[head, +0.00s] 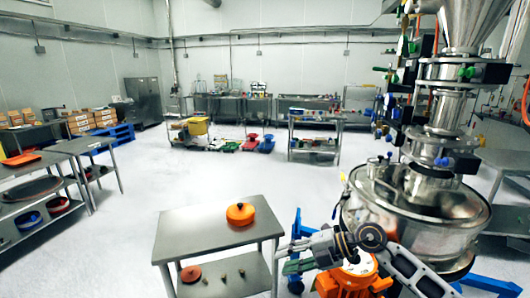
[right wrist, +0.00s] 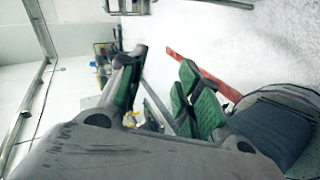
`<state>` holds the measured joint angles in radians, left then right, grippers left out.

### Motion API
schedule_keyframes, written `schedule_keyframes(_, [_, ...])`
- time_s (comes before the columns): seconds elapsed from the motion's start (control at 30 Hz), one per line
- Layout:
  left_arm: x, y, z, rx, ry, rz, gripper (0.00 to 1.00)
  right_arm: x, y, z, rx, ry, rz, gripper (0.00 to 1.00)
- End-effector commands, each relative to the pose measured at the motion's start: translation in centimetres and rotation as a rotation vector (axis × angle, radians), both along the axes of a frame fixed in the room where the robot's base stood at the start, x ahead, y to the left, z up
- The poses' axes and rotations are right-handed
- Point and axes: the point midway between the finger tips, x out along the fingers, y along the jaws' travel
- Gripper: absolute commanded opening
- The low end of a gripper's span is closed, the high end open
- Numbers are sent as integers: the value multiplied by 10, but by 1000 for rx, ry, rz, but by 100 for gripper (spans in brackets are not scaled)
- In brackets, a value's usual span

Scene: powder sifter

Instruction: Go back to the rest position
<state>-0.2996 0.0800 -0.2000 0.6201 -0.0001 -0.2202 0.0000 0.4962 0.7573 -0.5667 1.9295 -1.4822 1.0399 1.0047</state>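My right gripper (head: 287,257) is in the lower middle of the head view, beside the right edge of the small steel table (head: 185,233). It is open, and nothing shows between its green-padded fingers in the right wrist view (right wrist: 160,80). An orange lidded pot (head: 240,214) sits on the table top, to the left of the gripper and apart from it. The steel powder sifter (head: 425,230) stands at the right, behind my right arm. My left gripper is not in view.
An orange-red lid-like piece (head: 190,273) and small items lie on the table's lower shelf. Blue frame legs (head: 488,282) stand under the sifter. A steel rack (head: 35,190) is at the left. The white floor (head: 150,180) beyond the table is clear.

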Motion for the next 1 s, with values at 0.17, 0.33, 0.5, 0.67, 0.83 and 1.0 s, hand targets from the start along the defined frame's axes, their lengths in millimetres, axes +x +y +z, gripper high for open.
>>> schedule_keyframes(0.17, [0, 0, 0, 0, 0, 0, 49, -5, 28, 28, 205, -35, -34, 34])
schedule_keyframes(0.33, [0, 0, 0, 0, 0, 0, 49, -5, 43, 57, 389, -60, -98, 34])
schedule_keyframes(0.5, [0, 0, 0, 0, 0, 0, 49, -1, 47, 84, 561, -73, -187, 34])
schedule_keyframes(0.67, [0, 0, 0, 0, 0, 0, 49, 6, 40, 105, 707, -74, -294, 34])
schedule_keyframes(0.83, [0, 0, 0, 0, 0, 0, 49, 15, 25, 119, 842, -62, -430, 34])
schedule_keyframes(1.0, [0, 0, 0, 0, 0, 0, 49, 26, 3, 125, 954, -35, -586, 34])
